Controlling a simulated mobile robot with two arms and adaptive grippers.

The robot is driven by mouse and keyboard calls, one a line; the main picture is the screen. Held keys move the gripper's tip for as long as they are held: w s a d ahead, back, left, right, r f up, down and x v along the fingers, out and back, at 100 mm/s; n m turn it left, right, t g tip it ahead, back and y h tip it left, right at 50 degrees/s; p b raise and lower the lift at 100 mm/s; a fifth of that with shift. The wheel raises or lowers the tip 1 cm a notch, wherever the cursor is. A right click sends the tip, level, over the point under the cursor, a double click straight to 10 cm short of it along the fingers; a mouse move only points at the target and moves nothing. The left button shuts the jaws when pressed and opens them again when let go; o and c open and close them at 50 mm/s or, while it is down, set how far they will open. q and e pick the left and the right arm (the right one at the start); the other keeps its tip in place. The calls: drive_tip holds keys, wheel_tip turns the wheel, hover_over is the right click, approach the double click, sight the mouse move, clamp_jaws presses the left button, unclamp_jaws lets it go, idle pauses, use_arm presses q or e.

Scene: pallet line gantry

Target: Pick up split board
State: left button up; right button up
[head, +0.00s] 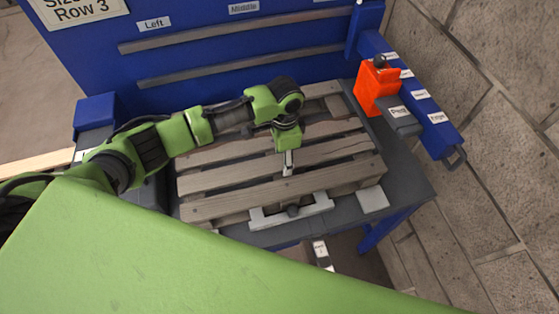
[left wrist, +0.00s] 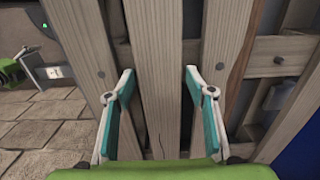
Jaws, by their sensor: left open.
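The wooden pallet (head: 285,190) lies on the grey table. One of its slats, second from the front, is the split board (head: 225,176); in the left wrist view this board (left wrist: 158,70) has a thin dark crack at its lower part. My left gripper (head: 288,168) hangs over the pallet, pointing down. In the left wrist view its open fingers (left wrist: 158,85) stand either side of the cracked board, with nothing gripped. Whether they touch it, I cannot tell. My right gripper is not seen.
Neighbouring slats lie close on both sides of the fingers. A blue panel (head: 210,45) rises behind. A light grey bracket (head: 292,211) sits at the pallet's front edge.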

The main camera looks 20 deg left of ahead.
use_arm(q)
drive_tip(key=c, duration=1.1)
drive_tip(key=shift+o, duration=0.2)
drive_tip(key=shift+r, duration=0.1)
